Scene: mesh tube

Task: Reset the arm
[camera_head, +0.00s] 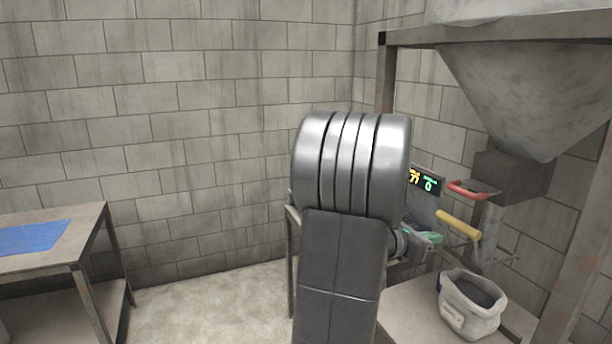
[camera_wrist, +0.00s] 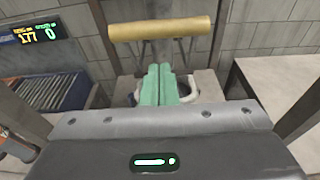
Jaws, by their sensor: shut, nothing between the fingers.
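My arm rises through the middle of the head view and hides part of what stands behind it. My gripper (camera_head: 428,237) shows at the right of the arm, with green fingers, in front of the metal frame. In the wrist view my gripper (camera_wrist: 159,70) has its two green fingers side by side and touching, with nothing between them. Beyond the fingertips is a yellow bar (camera_wrist: 160,30), also seen in the head view (camera_head: 459,224). A pale open bag (camera_head: 468,318) stands below and to the right of the gripper. The fingers hide part of it in the wrist view.
A grey hopper (camera_head: 530,95) hangs at the right, with a red handle (camera_head: 473,189) below it. A lit display (camera_head: 428,183) is behind the arm. A table (camera_head: 90,225) with a blue sheet (camera_head: 35,238) stands left. Open floor (camera_head: 200,300) lies between.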

